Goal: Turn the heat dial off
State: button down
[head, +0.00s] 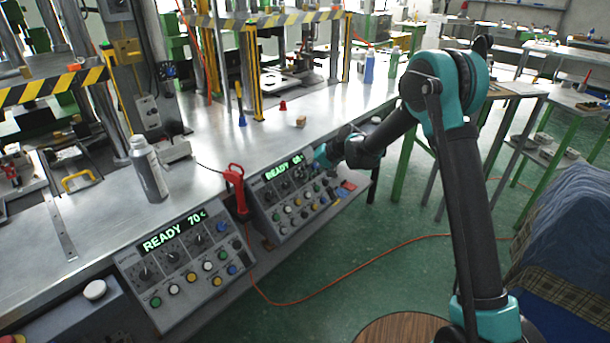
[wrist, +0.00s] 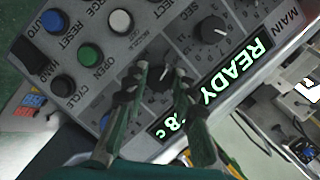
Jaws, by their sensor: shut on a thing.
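The right-hand control panel (head: 290,205) stands at the front of the metal bench, its green display reading READY with a temperature in the sixties, partly hidden by my arm. In the wrist view this panel (wrist: 140,45) appears rotated, with the display (wrist: 235,70) running diagonally. My gripper (wrist: 163,77) has its two fingers on either side of a small dark dial (wrist: 164,80) with a pale pointer, just beside the display, and is shut on it. In the head view my gripper (head: 322,160) is at the panel's upper right, the dial hidden behind it.
A second panel (head: 185,260) reading READY 70 is on the left. Another black dial (wrist: 213,29) and green, white and blue buttons lie near my fingers. A red clamp-like handle (head: 235,188) stands between the panels. An orange cable (head: 350,265) crosses the open green floor.

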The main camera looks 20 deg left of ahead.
jog(key=shift+n+t+h, duration=0.3)
jog(key=shift+n+h, duration=0.2)
jog(key=shift+n, duration=0.9)
jog(key=c, duration=1.2)
grip_release()
jog(key=shift+r, duration=0.1)
jog(key=v, duration=1.2)
